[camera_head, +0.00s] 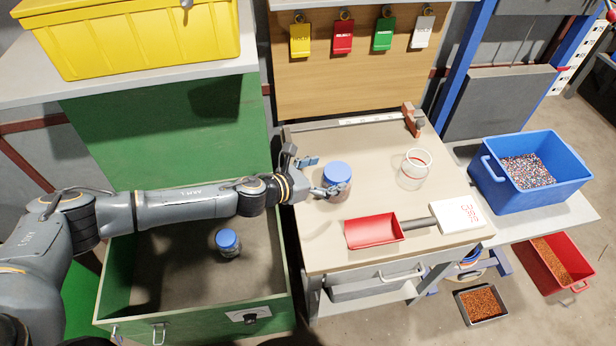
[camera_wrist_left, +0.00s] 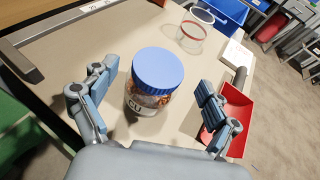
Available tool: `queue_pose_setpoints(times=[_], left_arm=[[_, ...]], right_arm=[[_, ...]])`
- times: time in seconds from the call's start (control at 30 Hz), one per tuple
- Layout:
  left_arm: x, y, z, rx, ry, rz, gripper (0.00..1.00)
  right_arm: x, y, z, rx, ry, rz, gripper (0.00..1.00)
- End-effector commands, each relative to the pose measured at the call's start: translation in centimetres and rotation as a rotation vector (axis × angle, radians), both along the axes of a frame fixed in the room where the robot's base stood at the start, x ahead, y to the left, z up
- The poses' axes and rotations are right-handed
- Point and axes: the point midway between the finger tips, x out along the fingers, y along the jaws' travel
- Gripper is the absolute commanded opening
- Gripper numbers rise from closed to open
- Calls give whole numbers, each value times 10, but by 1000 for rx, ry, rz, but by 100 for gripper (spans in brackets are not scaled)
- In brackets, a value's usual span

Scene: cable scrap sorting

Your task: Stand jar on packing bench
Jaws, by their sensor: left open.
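A jar with a blue lid (camera_head: 338,176) stands upright on the packing bench (camera_head: 318,238), near its left edge. In the left wrist view the jar (camera_wrist_left: 153,82) is clear, holds copper-coloured scraps and has a dark-lettered label. My left gripper (camera_head: 318,176) is at the jar. In the wrist view its fingers (camera_wrist_left: 150,112) are spread on either side of the jar, with gaps showing between them and it. A second blue-lidded jar (camera_head: 228,243) stands in the open green drawer or bin (camera_head: 270,310) left of the bench. My right gripper is not in view.
On the bench are an open clear jar with a red ring (camera_head: 415,168), a red scoop (camera_head: 373,231), a white label device (camera_head: 458,216) and a rail with a red-brown block (camera_head: 412,119). A blue crate (camera_head: 488,170) stands right. Coloured tags hang behind.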

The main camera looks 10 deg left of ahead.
Motion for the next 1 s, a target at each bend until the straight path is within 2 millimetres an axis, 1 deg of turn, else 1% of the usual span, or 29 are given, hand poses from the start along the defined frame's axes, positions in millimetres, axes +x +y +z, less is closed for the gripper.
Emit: queue_pose_setpoints(times=[0.03, 0.2, 0.4, 0.57, 1.0], left_arm=[[-8, 9, 4, 2, 0, 1, 88], [-31, 31, 17, 0, 3, 1, 88], [-47, 47, 27, 0, 2, -1, 88], [-50, 50, 29, -1, 1, -1, 88], [-50, 49, 29, -1, 1, -1, 88]], right_arm=[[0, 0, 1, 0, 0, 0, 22], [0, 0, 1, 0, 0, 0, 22], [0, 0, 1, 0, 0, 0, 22], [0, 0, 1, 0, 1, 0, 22], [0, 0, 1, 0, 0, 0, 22]])
